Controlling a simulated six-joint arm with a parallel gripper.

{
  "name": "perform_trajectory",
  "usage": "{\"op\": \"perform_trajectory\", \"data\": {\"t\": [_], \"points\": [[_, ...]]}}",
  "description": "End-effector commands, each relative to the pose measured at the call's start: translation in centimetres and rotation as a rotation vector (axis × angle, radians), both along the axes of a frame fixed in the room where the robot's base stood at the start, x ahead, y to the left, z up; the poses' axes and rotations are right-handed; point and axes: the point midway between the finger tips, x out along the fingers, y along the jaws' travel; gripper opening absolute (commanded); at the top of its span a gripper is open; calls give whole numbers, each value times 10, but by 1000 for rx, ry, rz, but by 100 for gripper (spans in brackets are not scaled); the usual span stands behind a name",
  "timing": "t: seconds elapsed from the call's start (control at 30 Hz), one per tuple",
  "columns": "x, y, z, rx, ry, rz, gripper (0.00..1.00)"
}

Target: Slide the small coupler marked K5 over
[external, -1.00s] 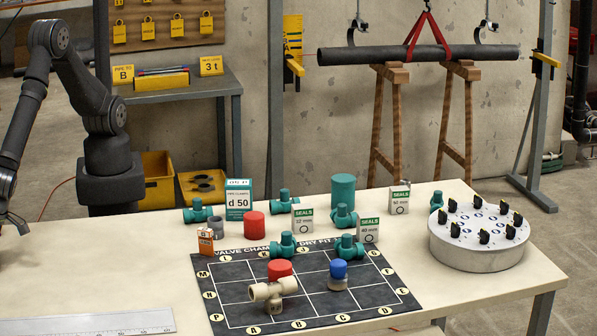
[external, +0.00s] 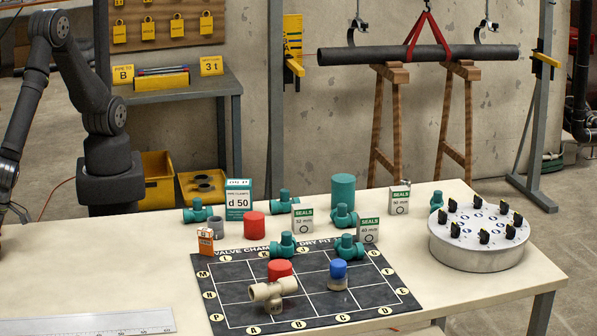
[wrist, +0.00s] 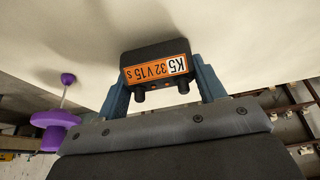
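The K5 coupler (wrist: 158,68) shows in the wrist view as a small black box with two knobs. Its orange label reads K5 32V15s, upside down. The two blue-grey fingers of my gripper (wrist: 161,82) stand one on each side of the box, with no clear gap at either side. It sits close over the pale surface; I cannot tell whether it touches it. In the external view my gripper is beyond the left picture edge, and the coupler is not seen there.
A purple spool-like object (wrist: 55,125) lies left in the wrist view. The external view shows a gridded black mat (external: 237,318) with pipe fittings, teal valves (external: 285,245), seal boxes, a round grey stand (external: 478,262) and a steel ruler (external: 90,324). Bare tabletop lies left of the mat.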

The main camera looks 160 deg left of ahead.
Motion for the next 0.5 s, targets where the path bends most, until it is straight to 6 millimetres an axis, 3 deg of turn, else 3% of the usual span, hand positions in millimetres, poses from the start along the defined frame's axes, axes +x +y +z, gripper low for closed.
{"op": "perform_trajectory", "data": {"t": [0.03, 0.13, 0.5], "points": [[0, 0, 0, 0, 0, 0, 71], [0, 0, 0, 0, 0, 0, 89], [1, 2, 5, -1, -1, 0, 89]]}}
